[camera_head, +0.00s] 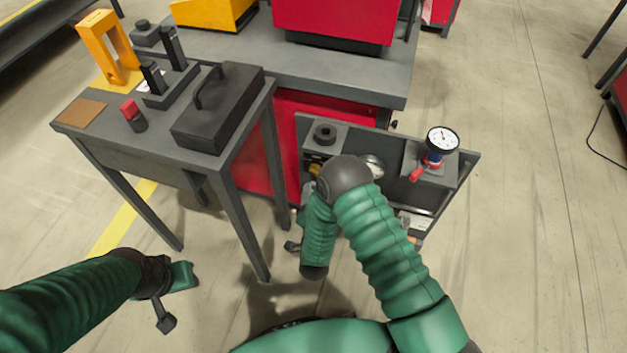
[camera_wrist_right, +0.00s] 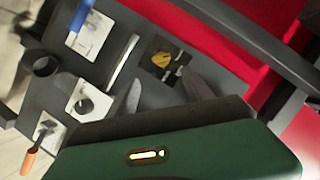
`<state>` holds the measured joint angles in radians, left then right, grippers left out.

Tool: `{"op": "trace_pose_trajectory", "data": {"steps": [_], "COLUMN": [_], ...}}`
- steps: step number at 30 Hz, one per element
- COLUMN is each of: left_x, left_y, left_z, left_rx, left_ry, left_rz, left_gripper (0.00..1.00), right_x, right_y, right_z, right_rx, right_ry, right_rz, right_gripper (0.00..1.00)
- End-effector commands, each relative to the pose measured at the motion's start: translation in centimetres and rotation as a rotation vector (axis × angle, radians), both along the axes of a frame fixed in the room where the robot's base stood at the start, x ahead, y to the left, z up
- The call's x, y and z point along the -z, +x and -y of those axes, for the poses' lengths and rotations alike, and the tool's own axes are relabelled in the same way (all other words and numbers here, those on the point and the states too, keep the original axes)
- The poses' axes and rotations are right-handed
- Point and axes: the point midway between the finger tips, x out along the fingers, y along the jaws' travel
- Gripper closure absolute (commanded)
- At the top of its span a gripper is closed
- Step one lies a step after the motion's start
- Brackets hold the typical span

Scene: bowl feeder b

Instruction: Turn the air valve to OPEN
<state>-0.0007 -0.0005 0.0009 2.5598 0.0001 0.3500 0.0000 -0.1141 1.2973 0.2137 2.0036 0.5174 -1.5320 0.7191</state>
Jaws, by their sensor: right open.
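A yellow knob (camera_wrist_right: 183,58) on a black square plate (camera_wrist_right: 160,62) shows in the right wrist view and looks like the air valve. Its marking is too small to read. In the head view a bit of yellow (camera_head: 315,169) shows beside my right arm, which covers much of the panel there. My right gripper (camera_wrist_right: 163,80) is open and empty, its two fingers pointing toward the plate. The knob lies beyond the fingertips, nearer the right finger, and appears apart from them. My left gripper (camera_head: 176,297) is open and empty, low over the floor at left.
The grey panel (camera_head: 465,170) carries a dial gauge (camera_head: 442,139) and a red lever (camera_head: 416,174). A grey side table (camera_head: 205,160) with a black lidded box (camera_head: 218,110) stands left.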

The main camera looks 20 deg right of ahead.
Motion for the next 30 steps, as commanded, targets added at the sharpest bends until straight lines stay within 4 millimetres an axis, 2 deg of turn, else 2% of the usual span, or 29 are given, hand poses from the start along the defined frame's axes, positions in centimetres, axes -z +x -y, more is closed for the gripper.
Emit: {"op": "trace_pose_trajectory", "data": {"steps": [1,6,12,16,23,30], "left_x": [1.1,2.7,4.0,4.1,4.1,4.1], "left_y": [0.0,0.0,0.0,0.0,0.0,0.0], "left_z": [0.0,-0.1,-0.1,-0.1,-0.1,-0.1], "left_rx": [-0.001,-0.001,-0.002,-0.001,-0.001,-0.002], "left_ry": [0.0,0.0,0.0,0.0,0.0,0.0], "left_rz": [0.0,-0.001,-0.001,-0.001,-0.001,-0.001], "left_gripper": [0.64,0.64,0.64,0.64,0.64,0.64], "right_x": [0.8,2.1,2.9,3.0,2.9,2.9], "right_y": [1.3,5.3,8.7,9.5,9.6,9.6], "right_z": [0.3,1.6,2.8,3.0,3.0,3.0], "right_rx": [0.0,0.0,-0.001,-0.003,-0.003,-0.003], "right_ry": [0.0,0.0,0.001,-0.001,-0.001,-0.001], "right_rz": [0.004,0.004,0.0,-0.001,-0.002,-0.002], "right_gripper": [0.41,0.41,0.41,0.41,0.41,0.71]}}
